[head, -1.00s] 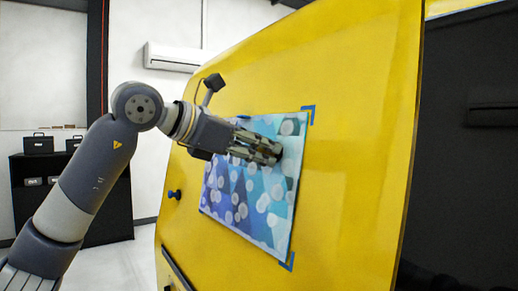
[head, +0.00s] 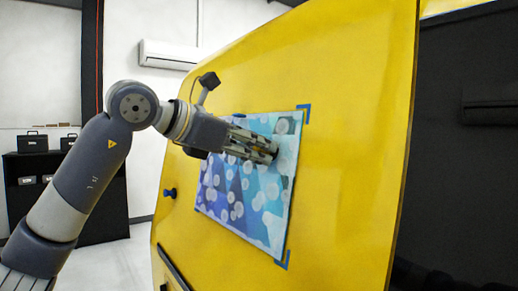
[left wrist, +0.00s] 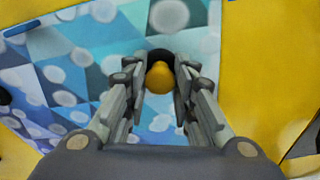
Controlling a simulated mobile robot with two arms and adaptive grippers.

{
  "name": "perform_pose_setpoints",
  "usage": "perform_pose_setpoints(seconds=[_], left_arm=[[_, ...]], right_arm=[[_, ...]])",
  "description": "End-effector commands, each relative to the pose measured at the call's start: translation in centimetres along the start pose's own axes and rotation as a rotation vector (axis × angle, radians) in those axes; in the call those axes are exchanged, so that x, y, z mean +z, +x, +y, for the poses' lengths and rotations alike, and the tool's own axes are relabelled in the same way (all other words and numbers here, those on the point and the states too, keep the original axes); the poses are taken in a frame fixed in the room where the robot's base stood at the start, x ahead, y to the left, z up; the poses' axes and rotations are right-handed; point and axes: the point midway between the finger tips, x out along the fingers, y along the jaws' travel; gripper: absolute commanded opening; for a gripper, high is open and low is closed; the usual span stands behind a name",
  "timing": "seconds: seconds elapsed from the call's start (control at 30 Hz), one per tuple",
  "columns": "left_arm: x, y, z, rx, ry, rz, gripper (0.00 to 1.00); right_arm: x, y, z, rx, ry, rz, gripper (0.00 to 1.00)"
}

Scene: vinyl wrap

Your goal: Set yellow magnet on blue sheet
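The blue sheet (head: 240,205), patterned with blue shapes and pale dots, lies against the yellow panel. My left gripper (head: 274,150) is at its upper right part in the head view. In the left wrist view the yellow magnet (left wrist: 160,78), a round yellow knob with a black base (left wrist: 160,57), sits between the fingertips of my left gripper (left wrist: 160,75). The fingers appear closed on the knob. The black base is at the sheet's surface; I cannot tell for sure whether it touches. In the head view the fingers mostly hide the magnet. My right gripper is not in view.
The large yellow panel (head: 345,140) carries blue corner marks (head: 304,113) around the sheet. A black shelf with boxes stands far left. A dark opening lies to the right.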

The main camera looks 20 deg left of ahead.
Motion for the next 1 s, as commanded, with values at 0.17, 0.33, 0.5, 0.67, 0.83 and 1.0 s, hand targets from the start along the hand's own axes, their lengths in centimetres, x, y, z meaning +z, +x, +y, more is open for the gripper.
perform_pose_setpoints(seconds=[0.17,0.33,0.5,0.67,0.83,1.0], left_arm=[[0.0,0.0,0.0,0.0,0.0,0.0,0.46],[0.0,0.0,0.0,-0.001,0.0,0.002,0.46],[0.0,-0.8,0.1,0.001,0.0,0.0,0.46],[0.1,-3.7,0.1,0.004,0.001,-0.001,0.46],[0.0,-7.4,0.1,0.004,0.001,-0.001,0.46],[0.0,-10.3,0.1,0.001,0.0,0.0,0.46]], right_arm=[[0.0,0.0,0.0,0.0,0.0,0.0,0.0],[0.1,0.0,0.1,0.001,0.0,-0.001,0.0],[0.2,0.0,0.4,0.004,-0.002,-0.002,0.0],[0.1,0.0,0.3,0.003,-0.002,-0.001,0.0],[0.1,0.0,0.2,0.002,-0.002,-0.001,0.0],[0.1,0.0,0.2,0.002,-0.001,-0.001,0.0]])
